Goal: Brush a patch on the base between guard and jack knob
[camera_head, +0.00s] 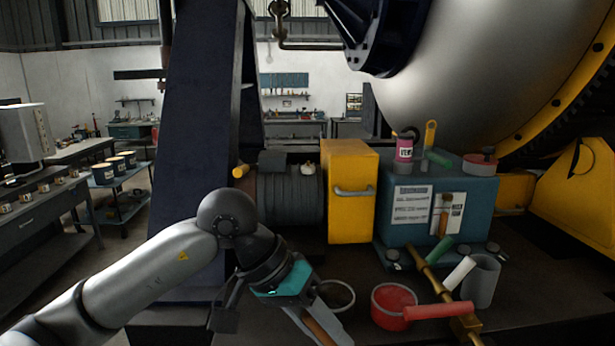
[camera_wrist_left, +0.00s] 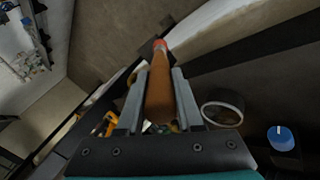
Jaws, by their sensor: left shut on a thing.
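My left gripper (camera_head: 312,322) reaches in low at the bottom middle of the head view, over the dark base (camera_head: 270,318). It is shut on a brown wooden handle (camera_head: 320,331), apparently a brush. The left wrist view shows this handle (camera_wrist_left: 160,92) between the two grey fingers (camera_wrist_left: 159,100), with a red end pointing away. Bristles cannot be made out. A yellow guard (camera_head: 350,200) with a grey handle stands behind, between the ribbed motor and the teal gearbox. I cannot tell surely which part is the jack knob. My right gripper is out of view.
A round dark-filled pot (camera_head: 337,308) is right beside the gripper. The teal gearbox (camera_head: 411,239) blocks behind.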

